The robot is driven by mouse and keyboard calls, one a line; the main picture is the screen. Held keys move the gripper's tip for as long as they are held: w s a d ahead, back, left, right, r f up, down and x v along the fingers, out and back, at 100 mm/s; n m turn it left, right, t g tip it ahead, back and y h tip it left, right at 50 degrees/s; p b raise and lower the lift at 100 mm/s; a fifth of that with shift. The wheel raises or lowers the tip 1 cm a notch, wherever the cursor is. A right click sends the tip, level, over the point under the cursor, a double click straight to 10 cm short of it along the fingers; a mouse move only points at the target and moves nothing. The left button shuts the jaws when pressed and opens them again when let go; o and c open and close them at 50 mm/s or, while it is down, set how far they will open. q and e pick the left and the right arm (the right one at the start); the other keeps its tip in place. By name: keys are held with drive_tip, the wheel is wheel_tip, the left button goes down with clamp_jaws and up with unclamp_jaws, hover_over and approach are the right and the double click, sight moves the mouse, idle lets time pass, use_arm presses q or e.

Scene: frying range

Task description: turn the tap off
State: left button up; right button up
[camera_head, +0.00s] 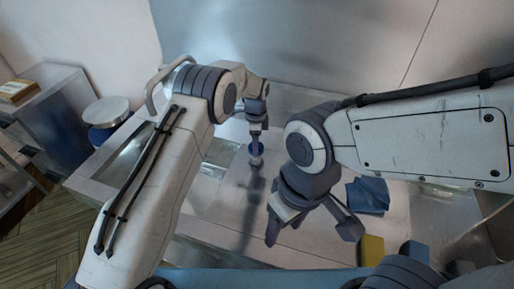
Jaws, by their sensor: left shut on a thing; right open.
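A pale curved pipe (154,92), which looks like the tap's spout, rises behind my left arm above a steel basin (122,163). The tap's handle cannot be made out, and my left arm covers part of this area. My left gripper (257,140) points down over the steel counter, to the right of the spout and apart from it. It is shut on a small blue and pale piece (256,159), too small to identify. My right gripper (310,228) is open and empty over the counter, lower and to the right.
A blue cloth (368,195) lies right of my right gripper. A yellow sponge (372,250) and a blue block (413,252) sit near the front. A round pale-topped container (106,110) stands left of the basin. A steel wall (300,45) closes the back.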

use_arm(q)
drive_tip(key=shift+s+m+b, duration=0.15)
drive_tip(key=shift+m+b, duration=0.35)
drive_tip(key=shift+m, duration=1.1)
drive_tip(key=o, duration=1.4)
drive_tip(key=shift+r+b, duration=0.3)
drive_tip(key=shift+r, duration=0.25)
wheel_tip(320, 180, up, 9)
drive_tip(key=shift+r+b, duration=0.2)
drive_tip(key=shift+b, duration=0.8)
